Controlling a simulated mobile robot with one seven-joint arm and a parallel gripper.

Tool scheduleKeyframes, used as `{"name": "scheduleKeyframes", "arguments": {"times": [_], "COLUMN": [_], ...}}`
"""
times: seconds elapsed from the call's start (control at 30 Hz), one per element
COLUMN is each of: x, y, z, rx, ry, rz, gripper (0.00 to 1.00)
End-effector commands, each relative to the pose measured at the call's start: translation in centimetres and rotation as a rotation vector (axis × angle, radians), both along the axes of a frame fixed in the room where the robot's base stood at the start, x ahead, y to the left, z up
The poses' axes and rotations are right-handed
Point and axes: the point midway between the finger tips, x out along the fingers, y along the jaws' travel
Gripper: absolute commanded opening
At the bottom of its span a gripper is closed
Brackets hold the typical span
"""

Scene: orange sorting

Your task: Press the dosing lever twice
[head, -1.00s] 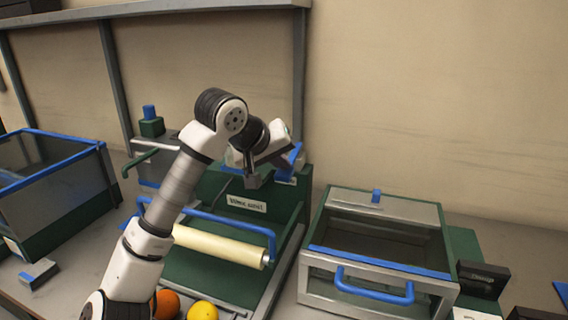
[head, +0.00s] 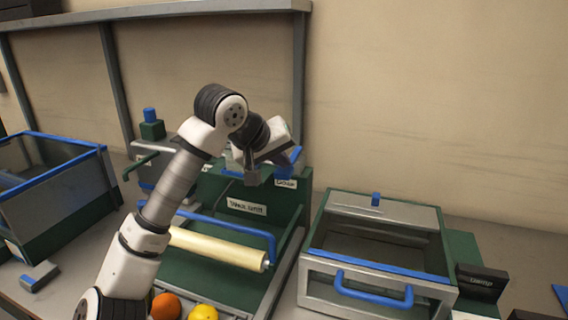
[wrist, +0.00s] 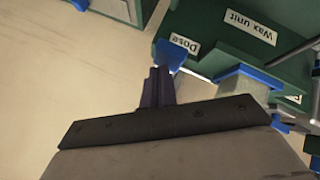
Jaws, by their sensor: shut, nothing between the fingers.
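The blue dosing lever (head: 289,156) is on the upper right of the green wax unit (head: 215,190), beside a label that reads "Dose" (head: 285,184). In the wrist view the blue lever end (wrist: 171,55) lies right at the tips of my closed, dark fingers (wrist: 158,84), beside the "Dose" label. The fingers hold nothing. They seem to touch or nearly touch the lever; I cannot tell which.
A cream roller (head: 215,247) with a blue handle lies across the unit's front. An orange (head: 165,306) and a yellow fruit (head: 203,313) sit below it. A drawer box with a blue handle (head: 372,290) stands right, and a blue-rimmed bin (head: 50,175) stands left.

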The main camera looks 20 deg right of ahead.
Motion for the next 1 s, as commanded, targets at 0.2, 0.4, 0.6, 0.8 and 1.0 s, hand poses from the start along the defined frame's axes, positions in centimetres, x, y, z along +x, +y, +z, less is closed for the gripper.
{"name": "scheduleKeyframes", "arguments": {"times": [0.2,0.4,0.6,0.8,1.0], "x": [0.0,0.0,0.0,0.0,0.0], "y": [0.1,0.1,0.0,0.0,0.0], "z": [1.5,2.1,2.1,2.8,4.9], "rx": [0.001,0.0,0.0,0.0,0.0], "ry": [0.0,0.001,0.001,-0.001,-0.002], "rz": [0.002,0.001,0.001,0.001,0.002], "gripper": [0.0,0.0,0.0,0.0,0.0]}}
